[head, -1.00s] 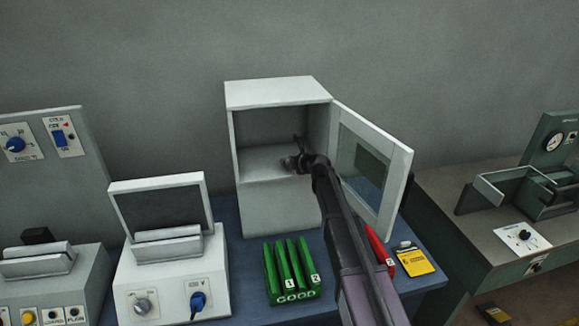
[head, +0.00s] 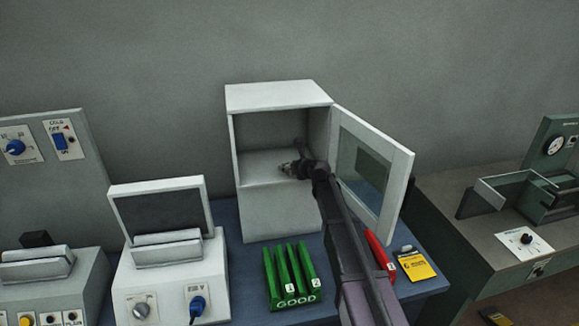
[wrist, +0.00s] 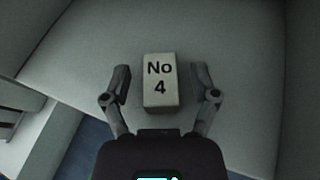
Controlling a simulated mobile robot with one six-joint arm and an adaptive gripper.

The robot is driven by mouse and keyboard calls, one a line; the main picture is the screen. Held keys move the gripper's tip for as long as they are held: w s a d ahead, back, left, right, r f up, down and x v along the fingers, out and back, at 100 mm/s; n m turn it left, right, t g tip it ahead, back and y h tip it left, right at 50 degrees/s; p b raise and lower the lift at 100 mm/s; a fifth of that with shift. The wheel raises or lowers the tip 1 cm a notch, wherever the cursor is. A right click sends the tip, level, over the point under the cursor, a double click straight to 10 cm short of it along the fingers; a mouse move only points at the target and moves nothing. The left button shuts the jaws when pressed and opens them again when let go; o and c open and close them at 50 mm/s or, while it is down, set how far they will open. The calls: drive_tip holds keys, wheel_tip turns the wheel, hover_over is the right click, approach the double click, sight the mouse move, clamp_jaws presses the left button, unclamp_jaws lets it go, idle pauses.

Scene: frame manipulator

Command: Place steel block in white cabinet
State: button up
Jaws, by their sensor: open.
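The white cabinet (head: 281,213) stands on the blue bench with its glass-windowed door (head: 375,170) swung open to the right. My gripper (head: 291,167) reaches into the open compartment. My gripper (wrist: 162,88) is open, with one finger on each side of the block and a gap on both sides. The block is too small or hidden to make out in the head view.
A green rack marked "GOOD" (head: 291,277) and a red piece (head: 379,252) sit in front of the cabinet. A white device with a raised lid (head: 170,275) stands to the left. A yellow item (head: 417,268) lies at the right.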

drive_tip(key=shift+r, duration=0.15)
drive_tip(key=shift+s+d+r+p, duration=0.1)
drive_tip(key=shift+p, duration=0.2)
drive_tip(key=p+v, duration=0.4)
drive_tip(key=v, duration=0.7)
drive_tip(key=shift+s+d+r, duration=0.15)
drive_tip(key=shift+s+r, duration=0.05)
drive_tip(key=shift+s, duration=0.05)
